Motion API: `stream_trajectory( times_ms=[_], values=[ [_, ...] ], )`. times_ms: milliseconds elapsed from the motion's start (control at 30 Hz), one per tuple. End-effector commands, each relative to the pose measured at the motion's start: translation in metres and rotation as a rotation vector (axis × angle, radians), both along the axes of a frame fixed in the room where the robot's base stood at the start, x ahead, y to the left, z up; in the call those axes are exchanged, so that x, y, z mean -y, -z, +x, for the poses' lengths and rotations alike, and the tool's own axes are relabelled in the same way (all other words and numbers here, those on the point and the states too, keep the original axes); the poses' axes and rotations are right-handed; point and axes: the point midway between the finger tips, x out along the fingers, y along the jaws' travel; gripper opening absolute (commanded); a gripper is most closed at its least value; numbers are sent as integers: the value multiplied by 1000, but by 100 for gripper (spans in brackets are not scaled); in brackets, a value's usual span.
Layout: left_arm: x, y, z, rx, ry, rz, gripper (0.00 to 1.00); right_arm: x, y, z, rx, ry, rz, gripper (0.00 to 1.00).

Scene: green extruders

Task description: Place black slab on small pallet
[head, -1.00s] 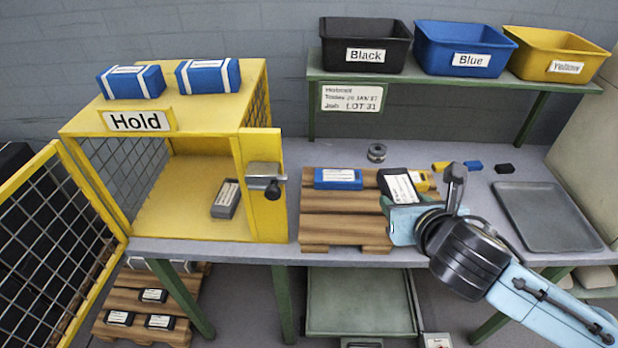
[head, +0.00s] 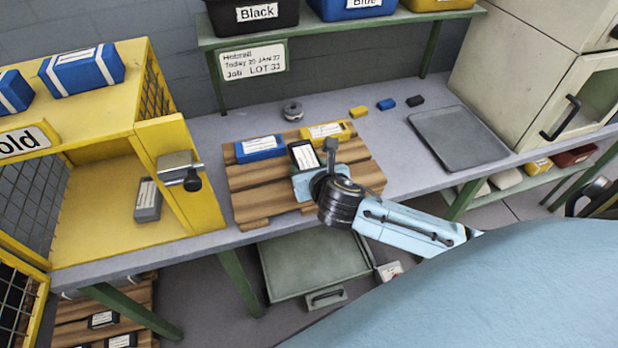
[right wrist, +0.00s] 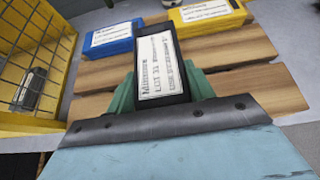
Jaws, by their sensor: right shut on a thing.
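The black slab (head: 303,154) with a white label is held in my right gripper (head: 308,172), over the small wooden pallet (head: 250,197) on the bench. In the right wrist view the black slab (right wrist: 158,62) stands between the green fingers (right wrist: 160,92), with pallet boards (right wrist: 235,48) under and around it. I cannot tell whether the slab touches the boards. A blue slab (head: 260,148) and a yellow slab (head: 325,131) lie along the pallet's back edge, left and right of the black one. My left gripper is not in view.
The yellow Hold cage (head: 180,155) stands left with its door open and a grey slab (head: 148,200) inside. A grey tray (head: 458,138) lies right. Small yellow, blue and black blocks (head: 386,104) and a tape roll (head: 292,110) sit behind. A bin shelf (head: 330,33) overhangs the back.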

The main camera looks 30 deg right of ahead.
Motion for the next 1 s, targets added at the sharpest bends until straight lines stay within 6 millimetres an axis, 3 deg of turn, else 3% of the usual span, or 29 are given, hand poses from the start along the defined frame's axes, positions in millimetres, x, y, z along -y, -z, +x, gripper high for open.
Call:
stream_trajectory(
  times_ms=[267, 633, 667, 700, 800, 1000],
  values=[
    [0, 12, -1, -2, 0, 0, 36, 0, 35, 0, 1, 1, -1, 22],
    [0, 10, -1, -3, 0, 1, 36, 0, 37, 0, 2, 0, 0, 22],
    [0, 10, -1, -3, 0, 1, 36, 0, 38, 0, 0, 0, 0, 55],
    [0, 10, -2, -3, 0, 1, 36, 0, 38, 0, 0, 0, 0, 60],
    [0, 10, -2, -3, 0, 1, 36, 0, 38, 0, 0, 0, 0, 74],
    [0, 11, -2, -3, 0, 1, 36, 0, 38, 0, 0, 0, 0, 74]
  ],
)
